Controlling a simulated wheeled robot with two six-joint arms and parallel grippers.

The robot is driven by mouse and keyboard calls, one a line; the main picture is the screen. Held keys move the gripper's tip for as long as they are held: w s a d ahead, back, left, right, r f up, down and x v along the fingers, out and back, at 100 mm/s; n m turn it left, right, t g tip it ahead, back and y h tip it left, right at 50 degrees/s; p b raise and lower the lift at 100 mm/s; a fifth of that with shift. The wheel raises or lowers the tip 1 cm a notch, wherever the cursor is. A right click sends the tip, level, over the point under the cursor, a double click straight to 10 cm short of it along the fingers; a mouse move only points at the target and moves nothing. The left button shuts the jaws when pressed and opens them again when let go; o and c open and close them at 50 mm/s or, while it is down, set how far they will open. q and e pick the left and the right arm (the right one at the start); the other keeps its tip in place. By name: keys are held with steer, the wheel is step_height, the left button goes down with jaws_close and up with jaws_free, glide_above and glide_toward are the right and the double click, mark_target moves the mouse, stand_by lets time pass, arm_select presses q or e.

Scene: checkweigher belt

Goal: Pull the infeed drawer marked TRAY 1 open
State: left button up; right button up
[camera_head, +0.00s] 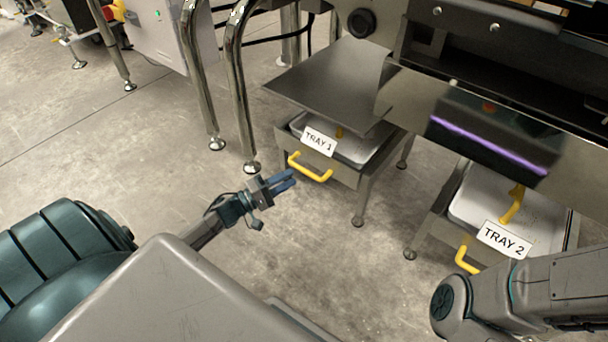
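The drawer marked TRAY 1 (319,141) sits under a metal plate in the middle of the head view. Its white label faces me, and a yellow handle (311,168) is on its front. The drawer looks shut or nearly so; part of its light inside shows below the plate. My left gripper (287,181) is in front and a little left of the handle. Its blue fingers point toward the handle, with a small gap between them, and hold nothing. I cannot tell how far it is from the handle. My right arm (520,295) enters at the lower right; its gripper is out of view.
A second drawer marked TRAY 2 (505,239) with yellow handles is at the right, partly behind my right arm. Shiny metal legs (240,90) stand left of TRAY 1. The concrete floor (130,165) in front and to the left is clear.

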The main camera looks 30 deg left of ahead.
mark_target(304, 170)
arm_select(q)
steer(key=shift+b+x, duration=1.05)
steer(key=shift+x, duration=2.05)
steer(key=shift+c, duration=0.5)
jaws_close()
